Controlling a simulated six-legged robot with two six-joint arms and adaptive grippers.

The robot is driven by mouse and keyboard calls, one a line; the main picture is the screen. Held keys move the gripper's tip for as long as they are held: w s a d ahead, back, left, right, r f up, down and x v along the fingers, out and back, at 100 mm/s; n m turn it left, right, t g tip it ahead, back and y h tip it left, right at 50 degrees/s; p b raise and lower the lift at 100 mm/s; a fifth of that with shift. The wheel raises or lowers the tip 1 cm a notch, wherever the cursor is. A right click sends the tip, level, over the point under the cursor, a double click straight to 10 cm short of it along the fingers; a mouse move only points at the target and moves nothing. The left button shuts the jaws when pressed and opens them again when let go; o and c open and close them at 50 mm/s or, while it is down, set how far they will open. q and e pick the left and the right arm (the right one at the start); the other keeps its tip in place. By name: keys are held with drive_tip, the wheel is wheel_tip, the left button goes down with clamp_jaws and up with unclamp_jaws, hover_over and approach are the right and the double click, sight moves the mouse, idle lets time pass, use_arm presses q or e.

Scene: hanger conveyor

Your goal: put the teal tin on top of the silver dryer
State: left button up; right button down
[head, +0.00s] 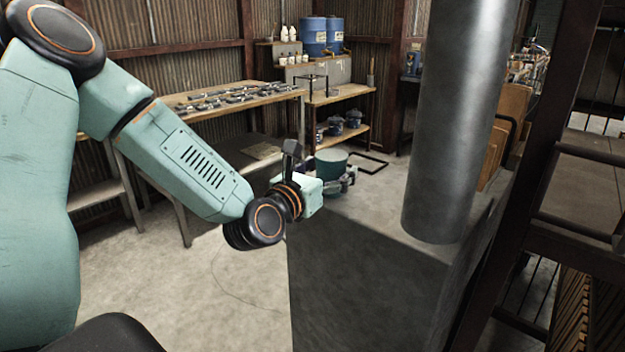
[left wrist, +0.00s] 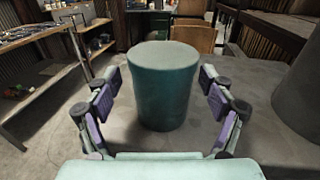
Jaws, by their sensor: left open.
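The teal tin (head: 332,161) stands upright on the flat grey top of the silver dryer (head: 350,265), near its far left corner in the head view. In the left wrist view the tin (left wrist: 163,88) is between the fingers of my left gripper (left wrist: 168,100). The fingers are spread, with a gap on each side of the tin. In the head view my left gripper (head: 343,182) is at the tin and partly hides its lower part. My right gripper is in neither view.
A thick grey pipe (head: 455,120) rises from the dryer's top, to the right of the tin. A workbench (head: 190,100) with metal parts and a shelf (head: 340,95) with blue drums (head: 313,37) stand behind. A dark metal frame (head: 530,150) is at the right.

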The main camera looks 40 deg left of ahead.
use_arm(q)
drive_tip(key=shift+s, duration=0.9)
drive_tip(key=shift+s+d+p, duration=0.15)
drive_tip(key=shift+s+p, duration=0.45)
drive_tip(key=shift+s, duration=0.05)
drive_tip(key=shift+s+p, duration=0.95)
drive_tip(key=shift+s, duration=0.25)
drive_tip(key=p, duration=0.7)
approach(322, 174)
drive_tip(key=shift+w, duration=0.3)
